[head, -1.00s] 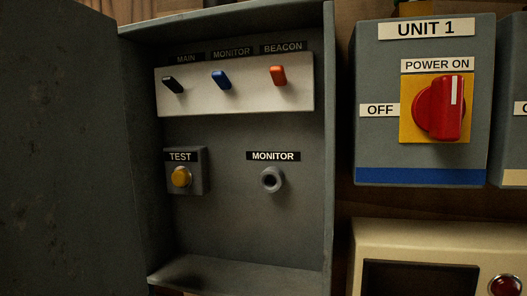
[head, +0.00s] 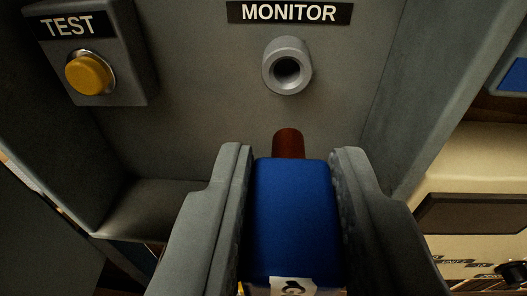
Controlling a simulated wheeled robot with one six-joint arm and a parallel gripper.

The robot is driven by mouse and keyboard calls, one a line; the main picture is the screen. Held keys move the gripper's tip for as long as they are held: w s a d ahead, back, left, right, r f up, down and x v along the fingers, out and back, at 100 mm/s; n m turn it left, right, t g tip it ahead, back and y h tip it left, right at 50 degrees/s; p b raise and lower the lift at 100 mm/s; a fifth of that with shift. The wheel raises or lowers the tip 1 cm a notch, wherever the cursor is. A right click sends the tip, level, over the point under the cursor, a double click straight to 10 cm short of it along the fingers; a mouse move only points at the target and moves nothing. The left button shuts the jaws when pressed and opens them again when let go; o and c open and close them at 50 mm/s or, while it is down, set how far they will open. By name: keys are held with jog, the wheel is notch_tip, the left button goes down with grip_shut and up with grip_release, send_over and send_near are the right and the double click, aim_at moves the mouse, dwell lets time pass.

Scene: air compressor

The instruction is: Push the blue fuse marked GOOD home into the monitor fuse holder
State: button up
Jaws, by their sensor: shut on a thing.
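My gripper (head: 291,165) is shut on the blue fuse (head: 292,215), with one grey finger on each side of it. The fuse has a reddish-brown tip (head: 288,143) pointing away from me toward the panel. A white label with part of a dark letter shows at its near end; the full marking is cut off. The monitor fuse holder (head: 287,66) is a grey round socket with a dark, empty hole, under the MONITOR label (head: 290,12). The fuse tip is below the holder in the picture and apart from it.
The yellow TEST button (head: 89,73) on its grey block is left of the holder. The cabinet's side walls and bottom ledge (head: 150,205) surround the panel. A beige unit (head: 475,170) with a dark window stands outside at right.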

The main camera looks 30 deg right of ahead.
jog(key=shift+a, duration=0.1)
jog(key=shift+r+x, duration=0.2)
jog(key=shift+x, duration=1.2)
jog(key=shift+r+x, duration=0.25)
jog(key=shift+x, duration=1.15)
jog(key=shift+r+x, duration=0.1)
jog(key=shift+x, duration=0.7)
jog(key=shift+r+x, duration=0.15)
jog(key=shift+x, duration=0.7)
jog(key=o, duration=1.1)
jog(key=shift+c, duration=0.2)
jog(key=shift+s, duration=0.15)
jog(key=v, duration=1.7)
jog(key=shift+s, duration=0.1)
